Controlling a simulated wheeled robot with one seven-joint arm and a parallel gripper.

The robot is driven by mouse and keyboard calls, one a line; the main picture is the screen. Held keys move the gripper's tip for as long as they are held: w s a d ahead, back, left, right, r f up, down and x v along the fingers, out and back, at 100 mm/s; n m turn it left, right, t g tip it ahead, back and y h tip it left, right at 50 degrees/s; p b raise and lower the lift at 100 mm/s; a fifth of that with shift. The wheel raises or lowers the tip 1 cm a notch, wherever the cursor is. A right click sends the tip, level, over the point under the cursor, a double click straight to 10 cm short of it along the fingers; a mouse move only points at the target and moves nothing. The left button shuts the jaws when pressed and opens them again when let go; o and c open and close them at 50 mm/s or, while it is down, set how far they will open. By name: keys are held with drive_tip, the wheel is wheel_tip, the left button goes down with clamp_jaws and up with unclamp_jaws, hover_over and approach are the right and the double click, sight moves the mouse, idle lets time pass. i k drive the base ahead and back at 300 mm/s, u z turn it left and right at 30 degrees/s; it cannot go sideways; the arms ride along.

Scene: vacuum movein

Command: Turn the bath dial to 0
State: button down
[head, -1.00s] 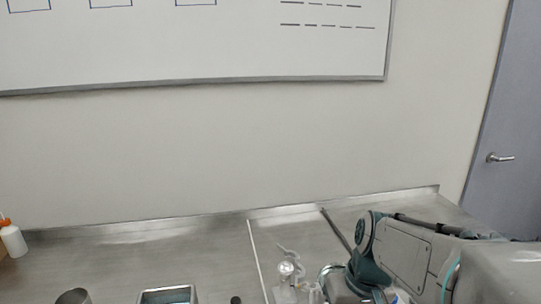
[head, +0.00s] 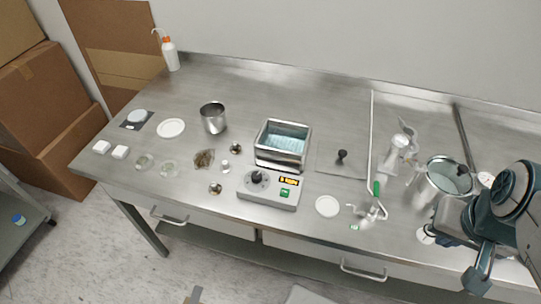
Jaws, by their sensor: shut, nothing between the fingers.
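The bath (head: 283,160) is a rectangular metal basin with clear bluish water, near the middle of the bench. In front of it is a grey control box (head: 272,203) with a yellow-on-black display and a green switch. The bath dial (head: 257,178) is a dark knob on a round scale at the box's left; its setting and the display reading are too small to read. My gripper (head: 474,286) is shut and empty at the lower right, by the bench's front edge, well apart from the dial. Parts of my arm hide the bench's right end.
A glass distillation setup (head: 397,150), a metal pot (head: 443,178) and a clamp stand (head: 372,130) stand between the bath and my arm. A white disc (head: 327,206) lies right of the box. A steel beaker (head: 213,118) and small dishes are to the left. Drawer handles (head: 362,270) stick out in front.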

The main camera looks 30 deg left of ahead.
sight(256, 176)
drive_tip(key=k, duration=0.35)
drive_tip(key=u, duration=1.45)
drive_tip(key=i, duration=0.4)
drive_tip(key=z, duration=0.1)
drive_tip(key=k, duration=0.4)
drive_tip(key=z, duration=0.7)
drive_tip(key=i, duration=0.45)
drive_tip(key=u, duration=0.4)
